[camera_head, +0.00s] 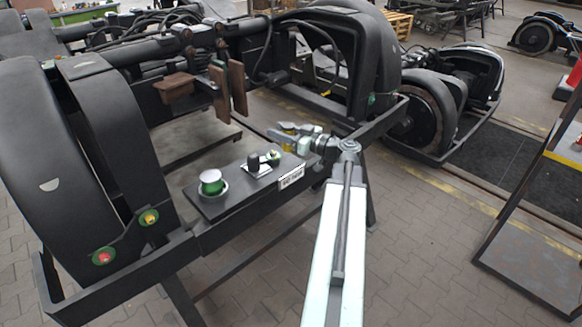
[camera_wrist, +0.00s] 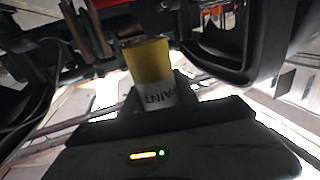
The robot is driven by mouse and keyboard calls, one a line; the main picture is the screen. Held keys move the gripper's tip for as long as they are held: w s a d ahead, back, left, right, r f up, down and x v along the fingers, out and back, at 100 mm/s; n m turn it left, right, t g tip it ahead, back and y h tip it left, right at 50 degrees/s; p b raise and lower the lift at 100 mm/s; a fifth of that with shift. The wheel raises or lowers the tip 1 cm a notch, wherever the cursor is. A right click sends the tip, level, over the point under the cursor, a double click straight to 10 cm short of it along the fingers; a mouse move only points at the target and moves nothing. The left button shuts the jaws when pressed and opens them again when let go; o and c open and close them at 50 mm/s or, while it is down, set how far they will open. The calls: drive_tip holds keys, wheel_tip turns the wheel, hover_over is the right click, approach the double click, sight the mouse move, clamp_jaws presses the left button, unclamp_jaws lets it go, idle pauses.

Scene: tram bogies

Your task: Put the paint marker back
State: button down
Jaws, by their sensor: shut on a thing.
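The paint marker (camera_wrist: 150,68) is a yellow cylinder with a white band lettered "PAINT", seen partly upside down in the wrist view. My gripper (camera_head: 287,133) is shut on it, and a small yellow patch of it shows between the jaws in the head view. The gripper is over the far right end of a black board (camera_head: 222,207) on the bogie frame. The board carries a round green-and-silver piece (camera_head: 211,182), a black knob on a pale plate (camera_head: 254,165) and a small green piece (camera_head: 273,157). A white label (camera_head: 291,177) is on its front edge; its lettering is too small to read.
The black bogie frame (camera_head: 120,270) surrounds the board, with tall curved guards (camera_head: 95,130) at left. Brown blocks (camera_head: 228,88) stand behind it. Paved floor (camera_head: 430,270) is clear between.

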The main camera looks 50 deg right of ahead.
drive_tip(key=s+f+b, duration=0.3)
drive_tip(key=f+b, duration=0.5)
drive_tip(key=f, duration=0.3)
drive_tip(key=w+d, duration=0.3)
drive_tip(key=w, duration=0.1)
drive_tip(key=w+d, duration=0.4)
drive_tip(key=w+d+b, duration=0.1)
drive_tip(key=w+d, duration=0.2)
drive_tip(key=w, duration=0.1)
drive_tip(key=shift+d+f, duration=0.15)
drive_tip(key=shift+f, duration=0.15)
wheel_tip(320, 180, down, 4)
drive_tip(key=b, duration=0.4)
drive_tip(key=shift+s, duration=0.1)
drive_tip(key=shift+r, duration=0.3)
drive_tip(key=shift+f, duration=0.3)
drive_tip(key=c, duration=0.9)
unclamp_jaws()
drive_tip(key=shift+r, duration=0.1)
drive_tip(key=shift+c, duration=0.2)
